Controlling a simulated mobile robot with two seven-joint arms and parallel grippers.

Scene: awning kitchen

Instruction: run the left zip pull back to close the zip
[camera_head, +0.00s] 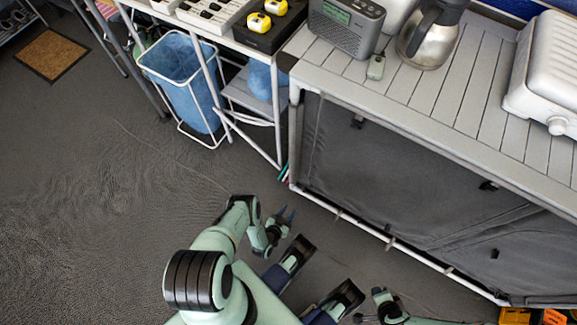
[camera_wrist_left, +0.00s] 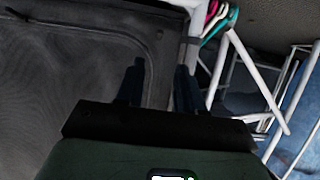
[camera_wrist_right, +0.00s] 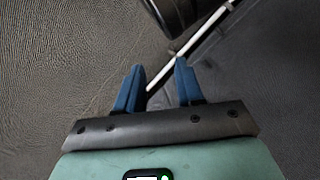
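The grey fabric front (camera_head: 400,170) of the kitchen unit hangs below the slatted top, with a seam or zip line along its left edge. A small dark tab (camera_head: 357,122) sits near its upper left; I cannot tell whether it is the left zip pull. Other dark tabs (camera_head: 489,186) sit further right. My left gripper (camera_head: 287,215) is open and empty, low in front of the unit's left corner. The left wrist view shows its parted fingers (camera_wrist_left: 160,85) before the fabric edge. My right gripper (camera_wrist_right: 158,85) is open and empty above the floor.
A white frame rail (camera_head: 400,245) runs along the unit's bottom. Coloured loops (camera_wrist_left: 218,20) hang by the left corner post. A blue bin (camera_head: 190,85) in a white frame stands further left. The floor (camera_head: 110,190) at left is clear.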

